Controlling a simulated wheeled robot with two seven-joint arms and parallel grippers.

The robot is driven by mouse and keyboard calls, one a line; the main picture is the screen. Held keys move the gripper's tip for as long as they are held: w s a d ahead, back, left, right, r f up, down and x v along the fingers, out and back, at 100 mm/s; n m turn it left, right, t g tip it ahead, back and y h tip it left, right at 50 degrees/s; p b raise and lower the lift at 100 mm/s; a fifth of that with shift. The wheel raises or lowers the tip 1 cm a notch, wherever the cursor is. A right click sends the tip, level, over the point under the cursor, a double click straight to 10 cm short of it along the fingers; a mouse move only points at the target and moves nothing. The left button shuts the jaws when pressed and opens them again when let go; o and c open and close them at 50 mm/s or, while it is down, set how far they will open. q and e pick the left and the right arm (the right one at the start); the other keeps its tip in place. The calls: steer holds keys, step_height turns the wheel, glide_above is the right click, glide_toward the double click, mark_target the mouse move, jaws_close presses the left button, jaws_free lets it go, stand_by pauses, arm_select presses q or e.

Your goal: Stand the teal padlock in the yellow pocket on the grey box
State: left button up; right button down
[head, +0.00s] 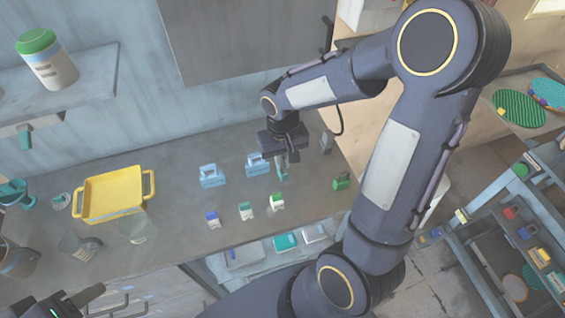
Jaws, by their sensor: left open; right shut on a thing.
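My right gripper (286,152) is above the back of the grey worktop, near the light-blue blocks. It is shut on a small teal piece (282,172) that hangs below it, apparently the teal padlock; the gripper hides part of it. My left gripper (76,301) is low at the left edge of the picture, open, and only partly in view. On the right, a grey unit (522,245) carries small red, blue and yellow pieces, the yellow one (540,256) nearest the front. I cannot tell whether this is the grey box with the yellow pocket.
The worktop (180,235) holds a yellow tray (112,193), clear cups, two light-blue blocks (212,176), several small white-bodied pieces and a green cylinder (341,181). A shelf bears a green-lidded jar (47,58). My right arm hides the worktop's right end.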

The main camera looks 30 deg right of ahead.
steer(key=shift+w+d+f, duration=0.35)
steer(key=shift+w+f, duration=0.1)
steer(key=shift+f, duration=0.2)
steer(key=f, duration=0.3)
steer(key=shift+w+d+f, duration=0.1)
steer(key=shift+w+f, duration=0.1)
steer(key=shift+f, duration=0.15)
steer(key=shift+f, duration=0.15)
steer(key=c, duration=1.5)
jaws_free()
steer(key=shift+c, duration=0.2)
